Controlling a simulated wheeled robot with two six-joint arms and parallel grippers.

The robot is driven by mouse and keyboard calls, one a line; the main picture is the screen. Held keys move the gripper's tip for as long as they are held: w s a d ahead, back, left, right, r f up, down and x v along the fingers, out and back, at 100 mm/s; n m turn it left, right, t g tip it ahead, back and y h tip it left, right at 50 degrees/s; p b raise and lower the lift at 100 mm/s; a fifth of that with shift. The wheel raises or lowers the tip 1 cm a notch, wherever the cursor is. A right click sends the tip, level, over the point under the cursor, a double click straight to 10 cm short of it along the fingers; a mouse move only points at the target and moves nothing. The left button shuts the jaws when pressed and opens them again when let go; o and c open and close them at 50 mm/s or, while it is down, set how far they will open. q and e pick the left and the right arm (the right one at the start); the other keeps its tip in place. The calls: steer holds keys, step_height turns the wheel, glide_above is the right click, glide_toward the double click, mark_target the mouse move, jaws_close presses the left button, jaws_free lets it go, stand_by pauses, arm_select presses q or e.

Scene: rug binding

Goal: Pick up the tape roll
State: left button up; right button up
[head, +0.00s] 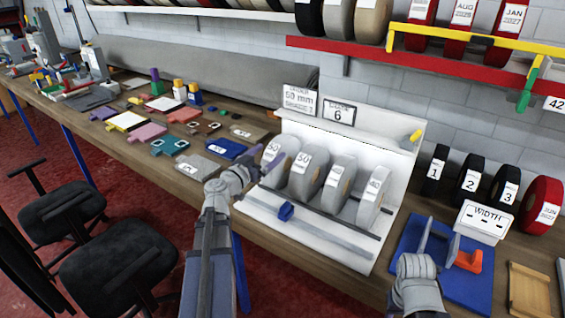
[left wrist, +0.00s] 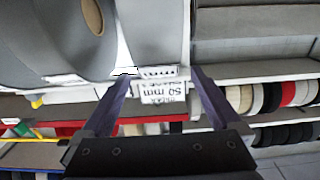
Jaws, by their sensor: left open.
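Several grey tape rolls stand upright in a row on a white rack in the head view, with white labels on their rims. The leftmost tape roll (head: 286,172) is beside my left gripper (head: 271,165). In the left wrist view, the two fingers of my left gripper (left wrist: 158,71) are apart. A grey roll (left wrist: 158,35) with a white label lies between and beyond the fingertips; I cannot tell whether they touch it. A second roll (left wrist: 60,45) shows its brown core at the left. My right wrist is at the bottom right of the head view; its fingers are not clear.
The white rack (head: 335,240) holds a small blue block (head: 286,211) and signs reading 50 mm and 6. A blue base (head: 480,285) with an orange part is at the right, near black numbered rolls (head: 470,178). A red shelf (head: 380,60) overhangs behind.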

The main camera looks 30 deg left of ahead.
mark_target(281, 144)
arm_select(q)
steer(key=shift+w+d+f, duration=0.1)
steer(key=shift+w+d, duration=0.05)
steer(key=shift+w, duration=1.7)
steer(key=shift+w+d+f, duration=0.1)
steer(key=shift+w+d, duration=0.05)
steer(key=shift+w, duration=1.7)
steer(key=shift+c, duration=0.2)
jaws_close()
